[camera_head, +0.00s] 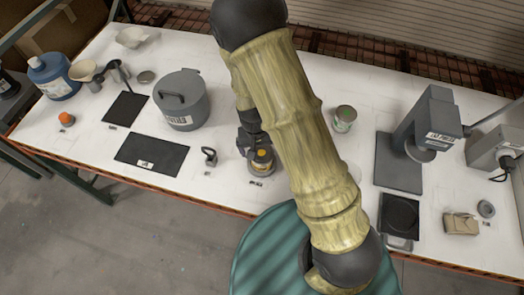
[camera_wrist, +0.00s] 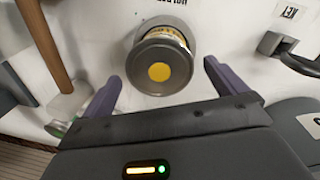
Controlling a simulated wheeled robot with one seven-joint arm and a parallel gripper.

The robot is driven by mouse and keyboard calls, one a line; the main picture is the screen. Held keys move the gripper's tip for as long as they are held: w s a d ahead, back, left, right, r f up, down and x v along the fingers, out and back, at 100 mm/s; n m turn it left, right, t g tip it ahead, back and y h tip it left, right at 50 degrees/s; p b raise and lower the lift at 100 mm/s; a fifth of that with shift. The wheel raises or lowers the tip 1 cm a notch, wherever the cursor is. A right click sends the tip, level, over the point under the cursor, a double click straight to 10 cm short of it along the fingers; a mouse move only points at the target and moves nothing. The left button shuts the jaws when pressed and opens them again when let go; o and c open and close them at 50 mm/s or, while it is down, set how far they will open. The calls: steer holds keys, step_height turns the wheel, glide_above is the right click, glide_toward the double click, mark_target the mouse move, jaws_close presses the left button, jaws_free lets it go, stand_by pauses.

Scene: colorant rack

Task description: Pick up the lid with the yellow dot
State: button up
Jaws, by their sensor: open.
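The lid with the yellow dot (camera_wrist: 160,60) is dark grey and round, with the yellow dot in the middle of its top. It shows in the wrist view just ahead of my fingertips and sits on top of a small container with a pale label band. In the head view the lid (camera_head: 261,157) shows near the table's front edge, partly hidden by my gripper. My gripper (camera_wrist: 160,90) is open and empty. Its two purple-grey fingers stand apart on either side, short of the lid and not visibly touching it.
A small black-handled tool (camera_head: 209,157) stands just left of the lid. A large grey pot (camera_head: 190,112) and black mats (camera_head: 150,156) lie further left. A can (camera_head: 344,118) and a grey stand (camera_head: 400,160) are on the right. A teal drum (camera_head: 262,250) stands in front.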

mark_target(261, 151)
steer(key=shift+c, duration=0.5)
steer(key=c, duration=1)
steer(key=shift+o, duration=0.2)
steer(key=shift+r, duration=0.15)
step_height(261, 151, up, 10)
steer(key=b, duration=0.2)
